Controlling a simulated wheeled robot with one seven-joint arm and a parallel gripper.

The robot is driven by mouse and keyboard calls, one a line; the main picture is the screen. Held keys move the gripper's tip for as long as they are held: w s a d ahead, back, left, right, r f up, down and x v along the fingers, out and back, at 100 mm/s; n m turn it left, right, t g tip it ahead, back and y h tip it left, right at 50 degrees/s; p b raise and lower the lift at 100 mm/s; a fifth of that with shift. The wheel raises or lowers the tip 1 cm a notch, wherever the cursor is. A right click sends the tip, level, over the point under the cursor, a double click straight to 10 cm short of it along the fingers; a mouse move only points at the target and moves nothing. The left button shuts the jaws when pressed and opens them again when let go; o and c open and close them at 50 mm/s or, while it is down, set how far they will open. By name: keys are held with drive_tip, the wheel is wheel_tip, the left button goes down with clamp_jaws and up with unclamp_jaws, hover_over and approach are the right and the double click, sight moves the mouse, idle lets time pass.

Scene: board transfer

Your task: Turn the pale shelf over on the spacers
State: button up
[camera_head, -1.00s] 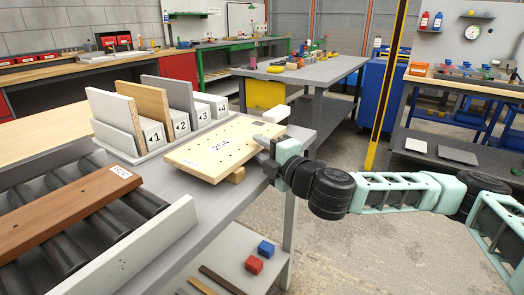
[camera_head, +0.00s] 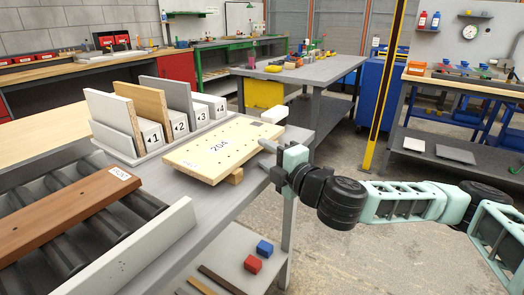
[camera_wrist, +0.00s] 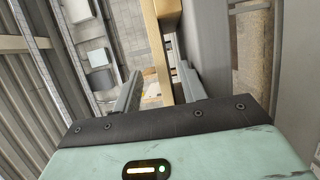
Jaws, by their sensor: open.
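The pale shelf (camera_head: 222,149) lies flat on the grey bench, label "204" facing up, with a row of small holes and a dark patch near its far right end. It rests raised on wooden spacers; one spacer (camera_head: 236,176) shows under its near edge, and any others are hidden. My gripper (camera_head: 266,158) is open and empty just right of the shelf's right edge, with a small gap that is hard to judge.
A rack with upright boards (camera_head: 160,108) and numbered slots stands behind the shelf. A brown board (camera_head: 70,210) lies on rollers at left. A white block (camera_head: 274,114) sits beyond the shelf's far end. Red and blue blocks (camera_head: 258,255) lie on the lower shelf. Floor right is open.

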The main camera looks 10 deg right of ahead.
drive_tip(key=shift+s+d, duration=0.15)
drive_tip(key=shift+s, duration=0.05)
drive_tip(key=shift+p+v, duration=0.35)
drive_tip(key=shift+v, duration=1.05)
drive_tip(key=o, duration=0.6)
drive_tip(key=shift+c, duration=0.2)
drive_tip(key=shift+f, duration=0.15)
drive_tip(key=r+p, duration=0.1)
drive_tip(key=s+d+r+p, duration=0.1)
drive_tip(key=r+p, duration=0.1)
drive_tip(key=s+r+p, duration=0.1)
drive_tip(key=r+p, duration=0.1)
drive_tip(key=shift+s+d, duration=0.2)
drive_tip(key=shift+d, duration=0.15)
